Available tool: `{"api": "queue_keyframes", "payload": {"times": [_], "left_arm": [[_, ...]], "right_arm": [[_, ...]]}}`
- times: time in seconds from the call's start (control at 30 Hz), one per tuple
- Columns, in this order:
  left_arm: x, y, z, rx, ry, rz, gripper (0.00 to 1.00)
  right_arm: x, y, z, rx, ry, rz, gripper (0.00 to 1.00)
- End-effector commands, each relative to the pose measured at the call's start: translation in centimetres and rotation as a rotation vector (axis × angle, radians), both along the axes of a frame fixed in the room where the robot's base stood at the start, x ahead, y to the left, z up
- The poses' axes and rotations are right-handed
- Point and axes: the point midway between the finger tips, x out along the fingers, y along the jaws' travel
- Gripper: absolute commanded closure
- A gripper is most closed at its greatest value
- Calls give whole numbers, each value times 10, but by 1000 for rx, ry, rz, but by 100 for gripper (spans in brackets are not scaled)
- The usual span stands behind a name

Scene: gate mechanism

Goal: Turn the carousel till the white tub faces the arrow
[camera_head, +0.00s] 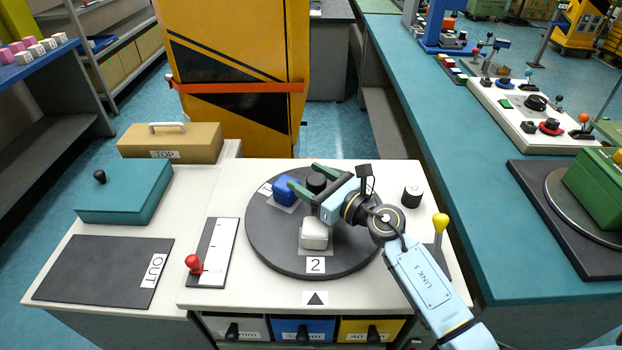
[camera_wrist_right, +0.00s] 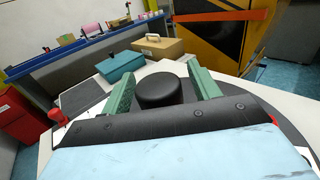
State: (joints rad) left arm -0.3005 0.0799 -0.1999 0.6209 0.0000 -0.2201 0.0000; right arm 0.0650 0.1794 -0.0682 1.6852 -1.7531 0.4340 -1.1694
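The carousel is a dark round disc (camera_head: 275,246) on the white table, with a black knob (camera_head: 317,182) at its middle. The white tub (camera_head: 314,233) sits on the near side of the disc behind the label 2, roughly in line with the black arrow (camera_head: 316,299) on the table. A blue tub (camera_head: 286,190) sits at the back left of the disc. My right gripper (camera_head: 307,179) is open, its green fingers on either side of the knob. The wrist view shows the knob (camera_wrist_right: 159,90) between the fingers with gaps. My left gripper is out of view.
A red-knobbed lever (camera_head: 194,263) stands left of the disc and a yellow-knobbed lever (camera_head: 440,224) right of it. A black cylinder (camera_head: 412,195) stands at the back right. A teal box (camera_head: 125,190) and a dark OUT mat (camera_head: 100,272) lie left.

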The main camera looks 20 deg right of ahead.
Motion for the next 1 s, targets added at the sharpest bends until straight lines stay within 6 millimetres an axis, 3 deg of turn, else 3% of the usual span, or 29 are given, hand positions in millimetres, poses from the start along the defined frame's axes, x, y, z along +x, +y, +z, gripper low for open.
{"api": "queue_keyframes", "payload": {"times": [0.27, 0.7, 1.0], "left_arm": [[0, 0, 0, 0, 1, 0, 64], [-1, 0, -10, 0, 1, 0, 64], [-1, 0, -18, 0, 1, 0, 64]], "right_arm": [[-7, -4, -2, -1, 3, -1, 39], [-85, -45, -3, -3, 3, 0, 39], [-115, -62, -1, 0, 1, 0, 39]]}}
